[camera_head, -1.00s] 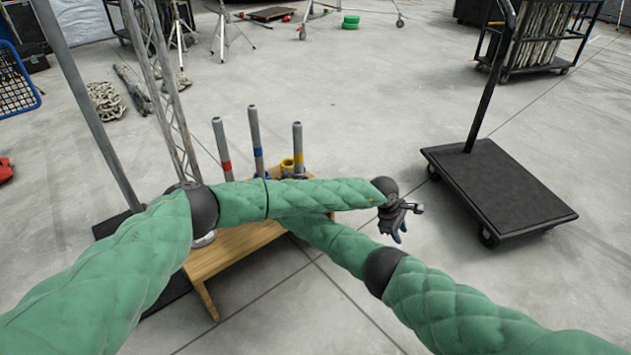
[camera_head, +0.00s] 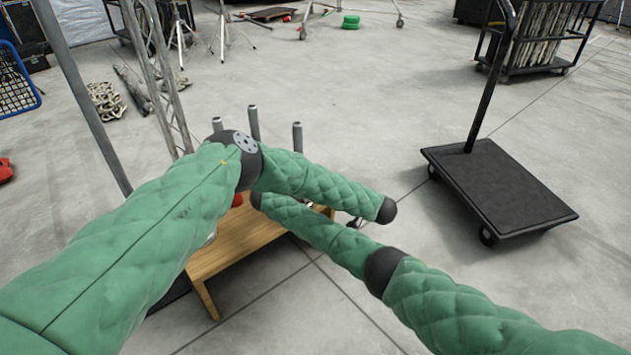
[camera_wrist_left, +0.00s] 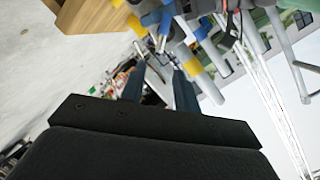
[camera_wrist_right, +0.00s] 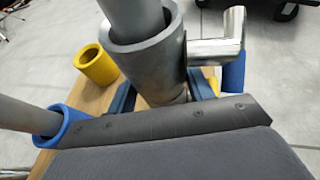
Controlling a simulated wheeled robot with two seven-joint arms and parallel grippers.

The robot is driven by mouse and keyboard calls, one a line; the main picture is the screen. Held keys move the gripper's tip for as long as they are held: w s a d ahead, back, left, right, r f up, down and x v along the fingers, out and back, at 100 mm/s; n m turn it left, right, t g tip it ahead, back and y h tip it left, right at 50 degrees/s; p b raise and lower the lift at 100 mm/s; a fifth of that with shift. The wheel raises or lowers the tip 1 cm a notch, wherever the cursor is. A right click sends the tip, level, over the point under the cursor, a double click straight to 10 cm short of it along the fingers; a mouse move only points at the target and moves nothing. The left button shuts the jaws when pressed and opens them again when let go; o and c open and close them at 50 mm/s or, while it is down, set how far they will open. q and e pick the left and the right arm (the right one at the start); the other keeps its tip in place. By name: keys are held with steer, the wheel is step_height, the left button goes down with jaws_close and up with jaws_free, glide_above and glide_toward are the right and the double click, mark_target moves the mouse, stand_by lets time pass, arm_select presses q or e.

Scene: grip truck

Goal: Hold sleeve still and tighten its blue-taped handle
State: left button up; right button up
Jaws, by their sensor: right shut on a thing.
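In the right wrist view, a thick grey sleeve (camera_wrist_right: 150,55) sits around a grey pole. A shiny metal handle (camera_wrist_right: 222,45) juts from its right side, with blue tape (camera_wrist_right: 233,70) on its bent end. My right gripper (camera_wrist_right: 160,98) has its fingers on either side of the sleeve's lower part, shut on it. My left gripper (camera_wrist_left: 158,88) has its fingers apart, facing blue- and yellow-banded pipes in the left wrist view. I see nothing clearly held between them. In the head view, my arms hide both grippers and the sleeve.
A wooden bench (camera_head: 235,240) carries upright poles (camera_head: 254,122). A yellow collar (camera_wrist_right: 97,66) and a blue collar (camera_wrist_right: 62,125) stand near the sleeve. A truss (camera_head: 160,80) rises behind left. A black platform cart (camera_head: 500,190) stands right. Floor between bench and cart is clear.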

arm_select(q)
steer(key=x, duration=1)
steer(key=shift+w+a+f, duration=0.1)
steer(key=shift+w+f, duration=0.05)
jaws_close()
